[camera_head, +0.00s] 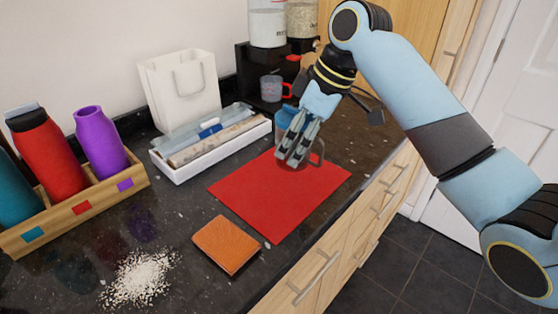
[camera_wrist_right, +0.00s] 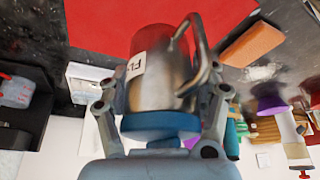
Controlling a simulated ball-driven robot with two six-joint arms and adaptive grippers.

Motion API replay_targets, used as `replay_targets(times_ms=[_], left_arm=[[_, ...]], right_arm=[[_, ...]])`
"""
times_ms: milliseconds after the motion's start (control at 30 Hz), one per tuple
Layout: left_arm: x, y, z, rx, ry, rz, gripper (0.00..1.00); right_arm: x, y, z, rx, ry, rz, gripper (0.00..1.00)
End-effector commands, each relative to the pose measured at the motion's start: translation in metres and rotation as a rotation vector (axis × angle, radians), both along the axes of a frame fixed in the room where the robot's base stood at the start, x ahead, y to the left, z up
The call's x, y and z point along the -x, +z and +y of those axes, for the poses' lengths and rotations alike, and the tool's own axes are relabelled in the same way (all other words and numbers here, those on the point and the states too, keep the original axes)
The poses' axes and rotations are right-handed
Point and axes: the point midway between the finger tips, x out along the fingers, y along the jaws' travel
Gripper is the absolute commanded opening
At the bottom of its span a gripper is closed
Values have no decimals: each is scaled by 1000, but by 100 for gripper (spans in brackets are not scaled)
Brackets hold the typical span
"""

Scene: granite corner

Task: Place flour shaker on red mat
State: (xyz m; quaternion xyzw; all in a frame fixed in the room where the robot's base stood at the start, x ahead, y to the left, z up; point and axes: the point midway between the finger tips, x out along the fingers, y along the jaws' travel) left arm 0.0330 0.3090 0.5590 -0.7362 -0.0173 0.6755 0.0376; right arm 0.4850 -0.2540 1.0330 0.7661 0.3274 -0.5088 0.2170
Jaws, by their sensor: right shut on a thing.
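The flour shaker (camera_wrist_right: 158,75) is a metal can with a side handle, a blue top and a white label partly reading "FL". My right gripper (camera_head: 296,150) is shut on it, with fingers on both sides of the body. In the head view the fingers hide much of the shaker; its blue top (camera_head: 285,122) and handle show. The red mat (camera_head: 275,195) lies flat on the dark counter, and the shaker is at its far end. I cannot tell whether the shaker's base touches the mat. My left gripper is not in view.
An orange sponge (camera_head: 226,245) lies by the mat's near edge, with spilled white grains (camera_head: 140,278) nearby. A wooden rack (camera_head: 75,215) of bottles stands left. A white tray (camera_head: 212,148) and white bag (camera_head: 180,90) stand behind.

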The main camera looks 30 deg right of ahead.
Motion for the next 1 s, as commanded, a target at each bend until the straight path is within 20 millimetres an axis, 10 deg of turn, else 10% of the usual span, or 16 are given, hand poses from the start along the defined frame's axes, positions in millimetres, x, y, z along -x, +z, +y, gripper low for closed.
replay_targets(times_ms=[300, 967, 1000], left_arm=[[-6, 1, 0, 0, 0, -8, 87], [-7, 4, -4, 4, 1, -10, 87], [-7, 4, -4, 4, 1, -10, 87]], right_arm=[[-42, -27, 15, -1, 0, -1, 25], [-42, -69, 15, 0, -1, 0, 25], [-42, -70, 15, 0, -1, 0, 67]])
